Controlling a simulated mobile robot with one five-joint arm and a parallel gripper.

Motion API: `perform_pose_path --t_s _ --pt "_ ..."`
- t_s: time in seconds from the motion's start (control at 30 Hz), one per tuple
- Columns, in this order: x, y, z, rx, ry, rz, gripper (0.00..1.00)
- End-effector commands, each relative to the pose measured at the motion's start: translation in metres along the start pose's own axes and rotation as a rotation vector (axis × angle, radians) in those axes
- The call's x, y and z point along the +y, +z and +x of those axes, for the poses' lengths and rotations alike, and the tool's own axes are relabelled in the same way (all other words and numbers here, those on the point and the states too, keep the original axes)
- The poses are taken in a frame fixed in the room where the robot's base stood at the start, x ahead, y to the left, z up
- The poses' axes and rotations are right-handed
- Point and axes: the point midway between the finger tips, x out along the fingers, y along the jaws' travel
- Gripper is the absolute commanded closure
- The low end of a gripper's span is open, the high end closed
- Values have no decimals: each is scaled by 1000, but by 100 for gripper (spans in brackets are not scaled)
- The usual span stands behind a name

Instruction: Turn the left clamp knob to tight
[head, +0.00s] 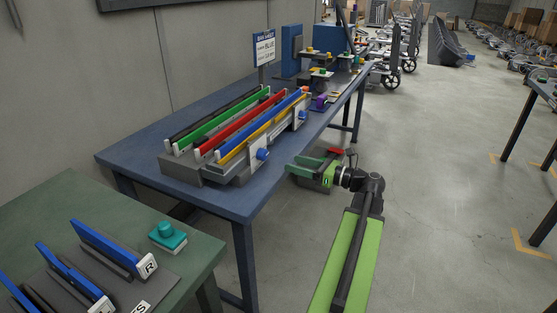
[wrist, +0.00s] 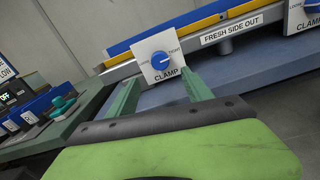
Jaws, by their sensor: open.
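The left clamp knob (head: 262,154) is a round blue knob on a white plate at the near end of the long fixture's front side. In the wrist view the knob (wrist: 160,61) sits on its white plate (wrist: 151,46), marked LOOSE at left, TIGHT at right and CLAMP below. Where the knob points is too small to tell. My gripper (head: 293,163) is open and empty, off the table's front edge to the right of the knob. In the wrist view the fingers of my gripper (wrist: 161,76) stand apart below the knob, one to each side, not visibly touching it.
A second clamp plate (head: 300,119) with a blue knob is farther along the fixture. Green, red, blue and yellow bars lie along the fixture. A green table (head: 190,209) with a teal button (head: 167,234) stands at lower left.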

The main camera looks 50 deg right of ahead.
Motion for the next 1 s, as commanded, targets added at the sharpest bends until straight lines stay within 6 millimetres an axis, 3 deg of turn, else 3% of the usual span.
perform_pose_path --t_s 0.1,0.3,1.0 --pt "-1 0 -31 0 -3 0 41" --pt "0 0 -59 1 0 0 41" --pt "0 0 -64 1 1 0 41"
